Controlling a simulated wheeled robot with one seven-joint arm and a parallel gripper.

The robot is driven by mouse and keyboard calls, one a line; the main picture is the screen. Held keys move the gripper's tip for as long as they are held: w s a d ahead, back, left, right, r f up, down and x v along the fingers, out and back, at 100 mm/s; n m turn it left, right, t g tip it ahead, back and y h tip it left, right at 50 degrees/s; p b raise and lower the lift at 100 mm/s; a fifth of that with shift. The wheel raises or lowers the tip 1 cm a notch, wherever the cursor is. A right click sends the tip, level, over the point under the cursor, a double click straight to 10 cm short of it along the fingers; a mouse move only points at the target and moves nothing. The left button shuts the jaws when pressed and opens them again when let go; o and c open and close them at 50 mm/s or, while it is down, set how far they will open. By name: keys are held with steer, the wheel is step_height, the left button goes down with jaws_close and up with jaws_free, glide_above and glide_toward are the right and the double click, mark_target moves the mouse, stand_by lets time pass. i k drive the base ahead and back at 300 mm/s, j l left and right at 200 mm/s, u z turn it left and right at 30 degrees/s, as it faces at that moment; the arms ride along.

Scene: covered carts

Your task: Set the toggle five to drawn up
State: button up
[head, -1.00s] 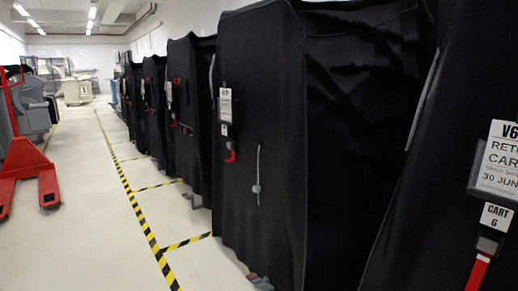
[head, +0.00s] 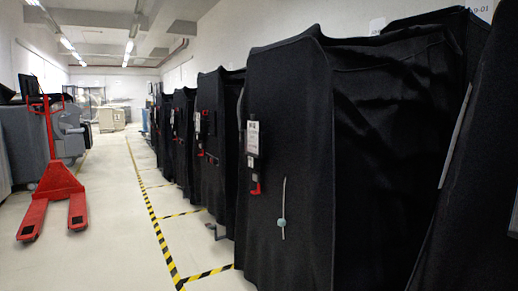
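A black fabric-covered cart (head: 290,130) stands right of centre in the head view. On its front hangs a thin pale cord with a small teal toggle (head: 282,222) near the cord's lower end. The toggle sits low on the cover, well below the cart's label (head: 253,138), which is too small to read now. A red handle or tag (head: 256,188) hangs below the label. My gripper is not in view.
More black covered carts (head: 212,130) line up behind to the left, and another dark cover (head: 478,180) stands close at right. Yellow-black floor tape (head: 160,235) edges the clear aisle. A red pallet jack (head: 58,185) stands at left.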

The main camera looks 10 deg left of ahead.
mark_target(282, 222)
steer(key=i+j+u, duration=0.15)
steer(key=i+j, duration=0.8)
